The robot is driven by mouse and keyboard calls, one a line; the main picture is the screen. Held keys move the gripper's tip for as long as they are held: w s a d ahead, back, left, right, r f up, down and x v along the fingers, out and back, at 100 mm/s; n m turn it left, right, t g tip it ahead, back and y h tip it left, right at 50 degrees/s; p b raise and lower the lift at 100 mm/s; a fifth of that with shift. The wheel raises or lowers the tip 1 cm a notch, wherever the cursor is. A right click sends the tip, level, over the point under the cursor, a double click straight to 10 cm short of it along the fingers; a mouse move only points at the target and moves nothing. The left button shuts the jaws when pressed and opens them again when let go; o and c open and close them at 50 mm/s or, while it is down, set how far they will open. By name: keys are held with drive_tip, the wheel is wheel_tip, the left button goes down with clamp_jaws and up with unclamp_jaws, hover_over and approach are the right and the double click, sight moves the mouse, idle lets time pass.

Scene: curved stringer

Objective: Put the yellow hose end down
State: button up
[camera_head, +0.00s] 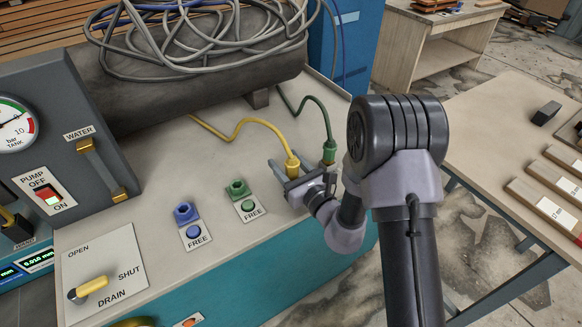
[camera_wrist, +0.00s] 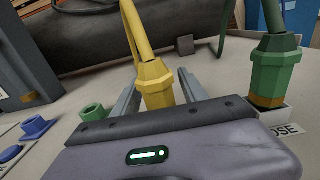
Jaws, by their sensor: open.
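The yellow hose end (camera_head: 292,164) is upright at the end of the yellow hose, near the right side of the bench top. It also shows in the wrist view (camera_wrist: 156,84). My gripper (camera_head: 289,170) is open, with one finger on each side of the yellow hose end; gaps show between them in the wrist view (camera_wrist: 160,92). The foot of the yellow hose end is hidden behind my gripper body, so I cannot tell what it rests on.
The green hose end (camera_head: 329,152) stands close to the right. A green socket (camera_head: 237,188) and a blue socket (camera_head: 186,213), both with FREE labels, are to the left. The grey tank (camera_head: 200,95) lies behind.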

drive_tip(key=v, duration=1.1)
drive_tip(key=shift+s+d+r, duration=0.1)
drive_tip(key=shift+s+d, duration=0.1)
drive_tip(key=s+a+r+n+g+y, duration=0.6)
drive_tip(key=s+a+r+n+g, duration=0.6)
drive_tip(key=s+n, duration=0.35)
drive_tip(key=s+d+f+n+g+h, duration=0.1)
drive_tip(key=s+d+n+g+h, duration=0.2)
drive_tip(key=s+d+n+h, duration=0.5)
drive_tip(key=w+d+r+t+h, duration=0.1)
drive_tip(key=d+r+t+h, duration=0.1)
drive_tip(key=d, duration=0.3)
drive_tip(key=d+r+n+t+h, duration=0.1)
drive_tip(key=d+t+h, duration=0.2)
drive_tip(key=d+h, duration=0.1)
drive_tip(key=shift+w+d+r+t, duration=0.35)
drive_tip(key=shift+w+d+t, duration=0.05)
drive_tip(key=shift+d, duration=0.5)
